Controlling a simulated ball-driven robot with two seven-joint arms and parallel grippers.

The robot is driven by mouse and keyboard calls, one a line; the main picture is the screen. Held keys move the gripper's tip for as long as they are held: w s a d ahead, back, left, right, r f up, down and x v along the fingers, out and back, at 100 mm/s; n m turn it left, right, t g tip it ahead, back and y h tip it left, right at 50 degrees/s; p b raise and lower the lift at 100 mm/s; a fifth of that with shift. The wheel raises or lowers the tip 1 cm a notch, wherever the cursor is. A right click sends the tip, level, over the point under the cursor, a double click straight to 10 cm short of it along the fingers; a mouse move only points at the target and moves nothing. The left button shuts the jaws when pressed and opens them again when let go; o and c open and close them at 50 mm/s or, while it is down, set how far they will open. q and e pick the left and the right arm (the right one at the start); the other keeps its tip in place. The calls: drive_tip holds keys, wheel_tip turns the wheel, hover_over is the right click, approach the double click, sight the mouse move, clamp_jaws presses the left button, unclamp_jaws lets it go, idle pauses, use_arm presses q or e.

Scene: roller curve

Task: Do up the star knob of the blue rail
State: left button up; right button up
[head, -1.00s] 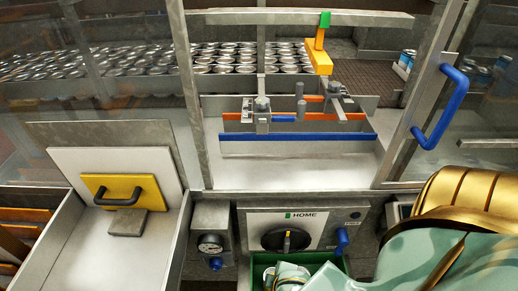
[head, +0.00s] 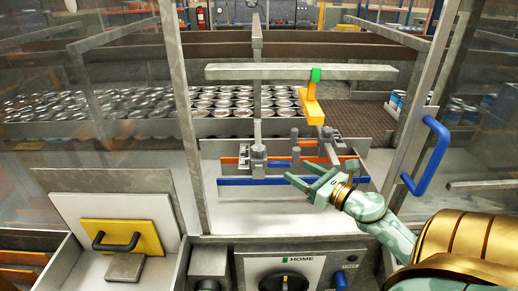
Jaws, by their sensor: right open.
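The blue rail (head: 245,182) runs across the front of the machine bay, with an orange rail (head: 345,158) behind it. Several small grey posts and knobs stand around the rails, among them a left clamp (head: 258,153), a middle upper knob (head: 295,134) and a middle lower knob (head: 296,155). I cannot tell which of them is the star knob of the blue rail. My right gripper (head: 296,171) is open and empty. Its fingers point left and, in the head view, overlap the right part of the blue rail; contact cannot be told. My left gripper is out of view.
A grey crossbar (head: 230,72) with a hanging yellow block (head: 312,108) spans above the rails. A blue door handle (head: 428,157) is at right. Several cans (head: 225,100) stand behind.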

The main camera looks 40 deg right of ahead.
sight(264, 152)
drive_tip(key=shift+n, duration=0.3)
drive_tip(key=w+p, duration=0.1)
drive_tip(key=w, duration=0.4)
drive_tip(key=w+a, duration=0.1)
drive_tip(key=w, duration=0.4)
drive_tip(key=w+p, duration=0.1)
drive_tip(key=w, duration=0.3)
drive_tip(key=shift+w+a+p, duration=0.15)
drive_tip(key=shift+w+p, duration=0.15)
drive_tip(key=shift+w, duration=0.8)
drive_tip(key=shift+a, duration=0.1)
drive_tip(key=c, duration=1)
